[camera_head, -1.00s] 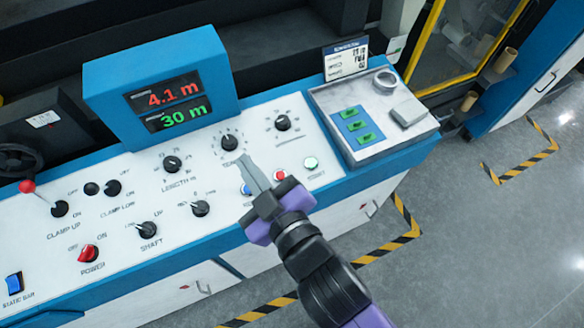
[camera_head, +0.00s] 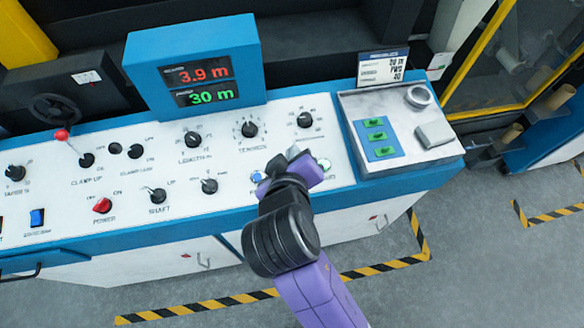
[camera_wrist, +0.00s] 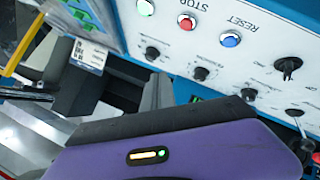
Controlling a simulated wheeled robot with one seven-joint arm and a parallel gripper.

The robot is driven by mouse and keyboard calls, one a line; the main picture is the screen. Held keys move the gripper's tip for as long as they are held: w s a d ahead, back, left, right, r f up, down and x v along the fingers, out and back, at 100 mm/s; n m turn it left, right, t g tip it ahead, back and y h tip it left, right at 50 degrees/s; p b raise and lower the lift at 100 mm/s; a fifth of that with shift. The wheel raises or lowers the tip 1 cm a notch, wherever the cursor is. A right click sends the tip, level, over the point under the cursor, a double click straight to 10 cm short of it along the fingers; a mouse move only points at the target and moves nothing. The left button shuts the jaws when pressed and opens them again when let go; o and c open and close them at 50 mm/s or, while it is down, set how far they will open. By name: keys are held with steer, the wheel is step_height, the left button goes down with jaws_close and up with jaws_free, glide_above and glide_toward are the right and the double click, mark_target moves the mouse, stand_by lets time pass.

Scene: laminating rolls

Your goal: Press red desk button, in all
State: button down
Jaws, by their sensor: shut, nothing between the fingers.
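The red button (camera_wrist: 187,21), marked STOP, shows on the white panel in the wrist view, between a blue button (camera_wrist: 230,39) and a white-green button (camera_wrist: 145,7). In the head view my gripper (camera_head: 292,153) is over that button row and hides the red button. The green button (camera_head: 324,164) shows to its right, and the blue one (camera_head: 256,177) is partly visible to its left. My gripper is shut and holds nothing. Whether its tip touches the panel cannot be told. My gripper's purple body fills the lower wrist view.
The white control panel has several black knobs, a red power switch (camera_head: 102,205) and a red-tipped lever (camera_head: 62,135). A display (camera_head: 195,75) reads 3.9 m and 30 m. A grey tray (camera_head: 350,110) with green items is at the right. A striped floor line runs below.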

steer(key=f+b, duration=0.4)
steer(key=w+f+b, duration=0.1)
steer(key=f+b, duration=0.1)
steer(key=f, duration=0.1)
steer(key=shift+a, duration=0.2)
steer(key=shift+w+f+b, duration=0.25)
steer(key=shift+f+b, duration=0.25)
steer(key=shift+f, duration=0.4)
stand_by(1.4)
steer(key=shift+a+f, duration=0.1)
steer(key=shift+f, duration=0.2)
steer(key=shift+w+f, duration=0.1)
steer(key=shift+f, duration=0.3)
stand_by(0.6)
steer(key=shift+r, duration=0.1)
steer(key=shift+r+p, duration=0.7)
steer(key=shift+r, duration=0.1)
